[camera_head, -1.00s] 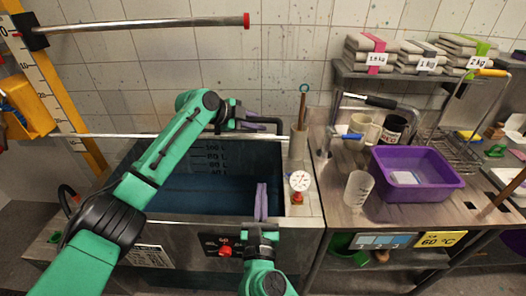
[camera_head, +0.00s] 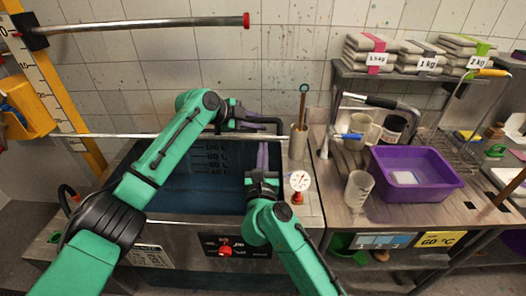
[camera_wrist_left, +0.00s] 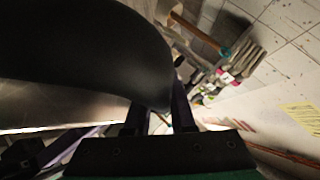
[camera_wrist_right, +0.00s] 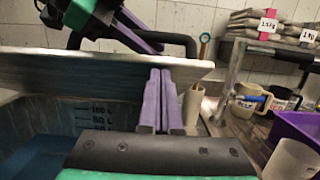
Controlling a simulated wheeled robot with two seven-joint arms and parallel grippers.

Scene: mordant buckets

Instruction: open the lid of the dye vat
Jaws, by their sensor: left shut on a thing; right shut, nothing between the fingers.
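The dye vat (camera_head: 165,230) stands open in the middle, with blue liquid and level marks inside. Its metal lid (camera_wrist_right: 60,66) is raised and shows almost edge-on in the right wrist view; in the head view it is a thin pale line (camera_head: 120,136) along the back. My left gripper (camera_head: 248,124) is shut on the lid's black handle (camera_wrist_right: 183,40) behind that edge. My right gripper (camera_head: 263,155) is shut and empty above the vat's right part. Its purple fingers (camera_wrist_right: 155,85) point at the lid's edge; I cannot tell whether they touch it.
The bench to the right holds a clear beaker (camera_head: 358,189), mugs and a purple tub (camera_head: 415,190). A metal bar (camera_head: 140,24) juts across above.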

